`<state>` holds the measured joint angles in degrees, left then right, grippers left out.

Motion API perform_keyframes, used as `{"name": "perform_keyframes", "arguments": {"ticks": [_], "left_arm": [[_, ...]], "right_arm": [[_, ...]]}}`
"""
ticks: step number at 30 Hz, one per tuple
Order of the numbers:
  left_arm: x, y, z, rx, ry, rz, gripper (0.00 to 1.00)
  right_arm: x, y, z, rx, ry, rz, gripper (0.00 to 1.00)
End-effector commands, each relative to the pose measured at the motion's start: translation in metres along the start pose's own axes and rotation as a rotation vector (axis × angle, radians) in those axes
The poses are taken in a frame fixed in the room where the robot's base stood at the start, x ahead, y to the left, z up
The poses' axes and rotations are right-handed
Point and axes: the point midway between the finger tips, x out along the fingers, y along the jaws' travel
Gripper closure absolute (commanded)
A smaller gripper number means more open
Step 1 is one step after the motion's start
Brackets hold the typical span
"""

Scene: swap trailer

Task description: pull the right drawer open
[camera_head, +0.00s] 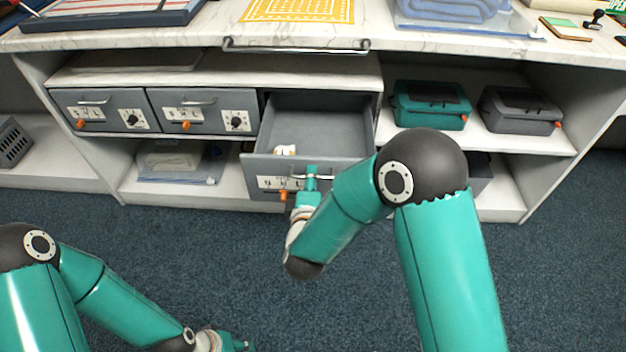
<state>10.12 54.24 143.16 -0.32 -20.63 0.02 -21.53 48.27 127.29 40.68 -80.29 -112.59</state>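The right drawer (318,133) is grey and stands pulled out from the cabinet under the counter. A small white and orange item (285,150) lies inside near its front. My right gripper (311,178) is at the drawer's silver handle (325,177), in front of the drawer face. Its fingers overlap the handle, but I cannot tell whether they are closed around it. My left gripper (243,345) is low at the bottom edge, away from the drawers, and partly cut off; its finger state is unclear.
Two closed grey drawers, the left (98,111) and the middle (203,111), sit beside the open one. A teal case (430,104) and a dark grey case (520,109) stand on the right shelf. A metal rail (296,46) runs along the counter's front. Blue carpet in front is clear.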

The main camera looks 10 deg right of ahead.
Motion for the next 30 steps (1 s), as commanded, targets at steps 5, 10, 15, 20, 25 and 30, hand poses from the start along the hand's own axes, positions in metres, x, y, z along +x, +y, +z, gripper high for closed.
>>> {"name": "perform_keyframes", "arguments": {"ticks": [5, 10, 15, 20, 25, 30], "left_arm": [[0.000, 0.000, 0.000, 0.000, 0.000, 0.000, 0.60], [-0.001, 0.000, 0.000, 0.000, 0.000, 0.000, 0.60], [-0.001, 0.000, 0.000, 0.000, 0.000, 0.000, 0.60], [-0.001, 0.000, 0.000, 0.000, 0.000, 0.000, 0.60], [-0.001, 0.000, 0.000, 0.000, 0.000, 0.000, 0.60], [-0.001, 0.000, 0.000, 0.000, 0.000, 0.000, 0.60]], "right_arm": [[0.000, 0.001, 0.002, 0.002, -0.005, 0.002, 0.65], [-0.008, 0.002, 0.001, 0.002, -0.003, 0.004, 0.65], [-0.034, 0.002, 0.001, 0.000, -0.003, 0.003, 0.65], [-0.067, 0.001, 0.000, 0.000, 0.000, 0.003, 0.65], [-0.098, 0.000, 0.001, -0.001, 0.000, 0.002, 0.65], [-0.116, 0.000, 0.001, 0.001, -0.002, 0.002, 0.65]]}}
